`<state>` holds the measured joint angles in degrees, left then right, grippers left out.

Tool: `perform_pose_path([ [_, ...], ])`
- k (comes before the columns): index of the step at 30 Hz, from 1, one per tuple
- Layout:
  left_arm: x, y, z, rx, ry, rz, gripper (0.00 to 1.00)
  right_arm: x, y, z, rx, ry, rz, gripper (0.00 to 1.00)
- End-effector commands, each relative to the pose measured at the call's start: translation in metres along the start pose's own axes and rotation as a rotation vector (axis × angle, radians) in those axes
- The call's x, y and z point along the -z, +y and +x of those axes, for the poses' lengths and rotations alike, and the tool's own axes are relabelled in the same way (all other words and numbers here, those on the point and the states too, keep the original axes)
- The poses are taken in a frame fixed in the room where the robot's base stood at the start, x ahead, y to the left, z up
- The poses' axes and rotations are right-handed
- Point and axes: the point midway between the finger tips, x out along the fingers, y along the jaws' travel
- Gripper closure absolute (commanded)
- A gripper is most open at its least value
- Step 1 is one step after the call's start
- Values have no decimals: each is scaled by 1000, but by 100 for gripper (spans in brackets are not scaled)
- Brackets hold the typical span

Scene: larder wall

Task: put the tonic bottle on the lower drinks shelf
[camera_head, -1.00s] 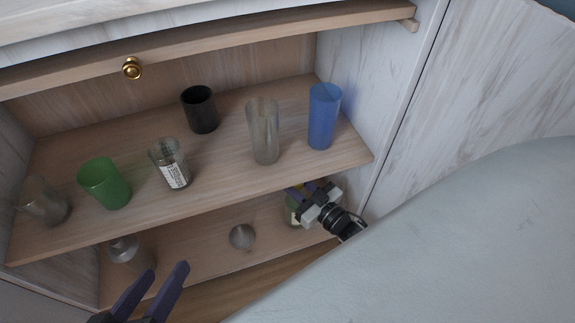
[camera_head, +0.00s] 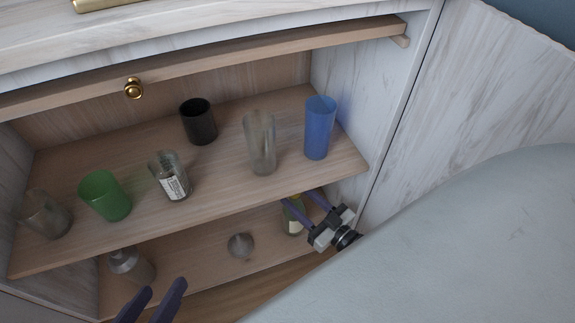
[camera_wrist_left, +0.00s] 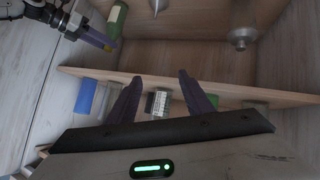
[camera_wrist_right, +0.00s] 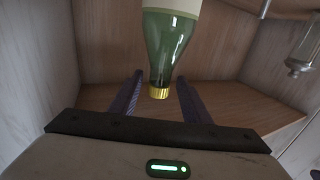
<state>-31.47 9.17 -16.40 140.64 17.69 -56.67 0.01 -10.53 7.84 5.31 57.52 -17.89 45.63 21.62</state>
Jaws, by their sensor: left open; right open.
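The tonic bottle, green with a cream label and gold cap, appears to stand upright on the lower shelf (camera_head: 192,258) at its right end. I see the tonic bottle (camera_head: 292,222) in the head view, partly behind my right gripper (camera_head: 306,198). It also shows in the left wrist view (camera_wrist_left: 118,18) and, upside down, in the right wrist view (camera_wrist_right: 171,40). There its neck appears between the spread fingers of my right gripper (camera_wrist_right: 160,77); contact cannot be told. My left gripper (camera_head: 162,292) is open and empty in front of the cupboard, at lower left.
The upper shelf (camera_head: 225,190) holds a green cup (camera_head: 105,196), labelled glass (camera_head: 170,177), black cup (camera_head: 198,121), clear tumbler (camera_head: 260,143), blue tumbler (camera_head: 319,128) and another glass (camera_head: 46,215). A clear bottle (camera_head: 131,265) and small grey object (camera_head: 240,245) occupy the lower shelf.

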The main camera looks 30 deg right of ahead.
Motion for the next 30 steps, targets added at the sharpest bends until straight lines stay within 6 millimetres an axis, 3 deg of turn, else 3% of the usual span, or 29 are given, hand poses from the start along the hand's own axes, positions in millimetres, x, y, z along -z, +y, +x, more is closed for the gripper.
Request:
perform_pose_path([
  [6, -13, -8, 3, 31, -59, 9, 53, 1, 0, -44, 0, -2, -1, 57],
  [12, -18, -12, 5, 40, -78, 11, 53, 1, 1, -63, -1, 0, -1, 57],
  [23, -13, -11, 6, 39, -66, 14, 53, 1, 1, -65, -1, 0, -1, 57],
  [30, -7, -8, 0, 38, -67, 13, 53, 11, 0, -48, -53, -108, 19, 57],
])
